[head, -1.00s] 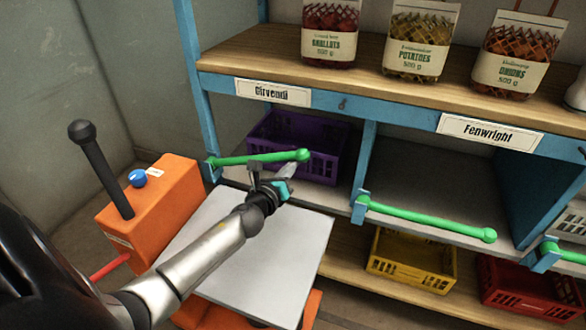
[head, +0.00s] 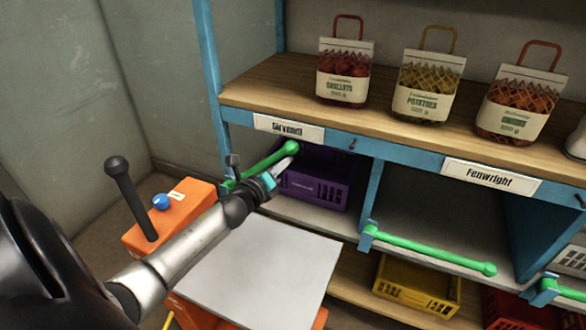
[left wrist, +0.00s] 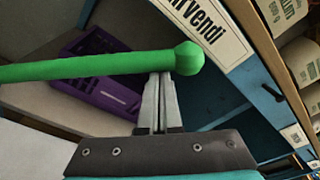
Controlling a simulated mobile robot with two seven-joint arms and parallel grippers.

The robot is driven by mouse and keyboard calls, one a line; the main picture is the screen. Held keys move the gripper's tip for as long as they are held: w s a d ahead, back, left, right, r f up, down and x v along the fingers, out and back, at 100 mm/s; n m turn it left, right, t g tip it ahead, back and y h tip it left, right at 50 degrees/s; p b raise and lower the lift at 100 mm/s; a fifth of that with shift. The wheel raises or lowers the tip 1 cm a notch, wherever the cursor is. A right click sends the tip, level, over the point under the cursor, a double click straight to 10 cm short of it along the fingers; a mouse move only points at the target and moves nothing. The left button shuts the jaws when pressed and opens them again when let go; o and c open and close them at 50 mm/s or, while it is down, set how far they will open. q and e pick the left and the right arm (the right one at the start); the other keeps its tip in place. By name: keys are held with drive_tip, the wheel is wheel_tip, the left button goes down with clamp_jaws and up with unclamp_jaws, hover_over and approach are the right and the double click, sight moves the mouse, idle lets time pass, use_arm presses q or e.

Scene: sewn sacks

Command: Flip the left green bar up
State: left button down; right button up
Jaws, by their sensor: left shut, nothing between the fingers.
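The left green bar (head: 262,164) crosses the front of the compartment under the "Girvendi" label. It slants up to the right, from its mount on the blue post to its ball end. My left gripper (head: 284,165) is shut and empty, with its fingertips at the bar near the ball end. In the left wrist view the bar (left wrist: 90,67) runs across the tips of the shut fingers (left wrist: 160,85), just beside the ball. The fingertips are partly hidden behind the bar, and contact looks likely but is not certain. My right gripper is not in view.
A purple crate (head: 320,186) sits in the compartment behind the bar. Another green bar (head: 430,252) crosses the compartment to the right. The shelf above holds several sacks, including potatoes (head: 425,88). An orange cart with a grey top (head: 265,270) stands below my left arm.

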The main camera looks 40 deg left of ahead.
use_arm(q)
drive_tip(key=s+a+r+n+p, duration=0.1)
drive_tip(key=a+r, duration=0.1)
drive_tip(key=a, duration=0.1)
drive_tip(key=a+r+n+p, duration=0.1)
drive_tip(key=a+r+n, duration=0.1)
drive_tip(key=a+r, duration=0.1)
drive_tip(key=s+a+r+n+t+p, duration=0.1)
drive_tip(key=a+r+n, duration=0.1)
drive_tip(key=a, duration=0.3)
drive_tip(key=shift+s+r+h, duration=0.3)
drive_tip(key=shift+s+r, duration=0.05)
drive_tip(key=shift+r, duration=0.15)
drive_tip(key=shift+s+a+r+n, duration=0.1)
drive_tip(key=shift+a+r+n, duration=0.15)
drive_tip(key=shift+a, duration=0.2)
drive_tip(key=shift+s+a+r+n, duration=0.15)
drive_tip(key=shift+a+n, duration=0.1)
drive_tip(key=shift+a, duration=0.15)
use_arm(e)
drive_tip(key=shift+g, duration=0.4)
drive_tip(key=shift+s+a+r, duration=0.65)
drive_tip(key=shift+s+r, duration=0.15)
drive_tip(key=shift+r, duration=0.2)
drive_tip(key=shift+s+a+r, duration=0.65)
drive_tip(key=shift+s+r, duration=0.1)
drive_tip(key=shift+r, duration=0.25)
